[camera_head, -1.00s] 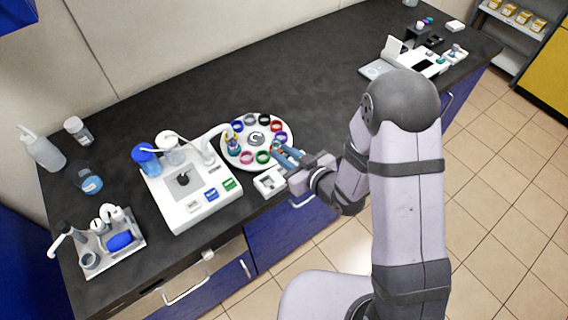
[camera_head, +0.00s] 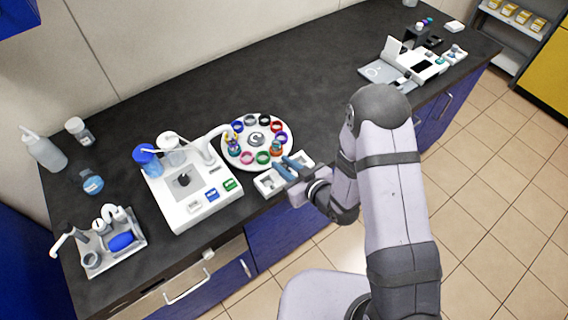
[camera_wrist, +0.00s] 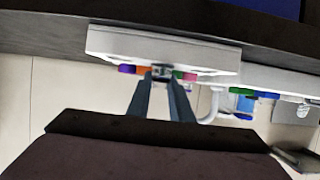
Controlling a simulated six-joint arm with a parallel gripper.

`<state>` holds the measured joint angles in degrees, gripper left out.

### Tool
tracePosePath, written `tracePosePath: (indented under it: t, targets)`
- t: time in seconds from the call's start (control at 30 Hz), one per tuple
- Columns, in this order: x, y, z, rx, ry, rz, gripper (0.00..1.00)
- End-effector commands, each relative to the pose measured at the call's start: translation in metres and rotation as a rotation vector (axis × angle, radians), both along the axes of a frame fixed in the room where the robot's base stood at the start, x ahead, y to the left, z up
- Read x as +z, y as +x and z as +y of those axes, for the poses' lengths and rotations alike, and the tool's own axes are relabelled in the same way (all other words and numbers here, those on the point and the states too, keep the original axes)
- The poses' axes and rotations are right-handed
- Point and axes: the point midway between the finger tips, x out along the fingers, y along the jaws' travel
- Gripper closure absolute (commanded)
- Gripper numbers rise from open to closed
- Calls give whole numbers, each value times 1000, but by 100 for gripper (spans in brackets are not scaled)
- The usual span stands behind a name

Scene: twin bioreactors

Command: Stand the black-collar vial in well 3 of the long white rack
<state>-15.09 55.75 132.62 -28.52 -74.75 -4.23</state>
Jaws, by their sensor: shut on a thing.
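The long white rack (camera_head: 266,186) lies at the front edge of the counter, in front of the round carousel. My gripper (camera_head: 285,168) is over the rack's middle, its blue-grey fingers close together and hiding part of it. In the wrist view my gripper (camera_wrist: 162,76) is shut on a small dark-grey thing (camera_wrist: 162,70), which fits the black-collar vial, though its collar is not clearly seen. A white body (camera_wrist: 160,45), likely the rack, is just past the fingertips. I cannot tell which well lies below or whether the vial touches the rack.
The white carousel (camera_head: 257,167) with coloured rings stands close behind the rack; vials stand at its left and right front. A white bioreactor unit (camera_head: 183,205) is left of the rack. The counter's front edge is near.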

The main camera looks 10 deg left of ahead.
Motion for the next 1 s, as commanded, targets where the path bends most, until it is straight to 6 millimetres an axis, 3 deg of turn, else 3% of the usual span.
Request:
tracePosePath:
  t: [0.33,0.37,0.4,0.43,0.87,1.0]
  targets:
    - [-4,0,0,0,1,-1,100]
    - [-3,0,0,0,1,-1,74]
    - [-2,0,0,0,1,-1,64]
    - [-2,0,0,0,1,-1,62]
    - [3,0,0,0,1,-1,62]
    - [4,-7,-9,-4,1,0,62]
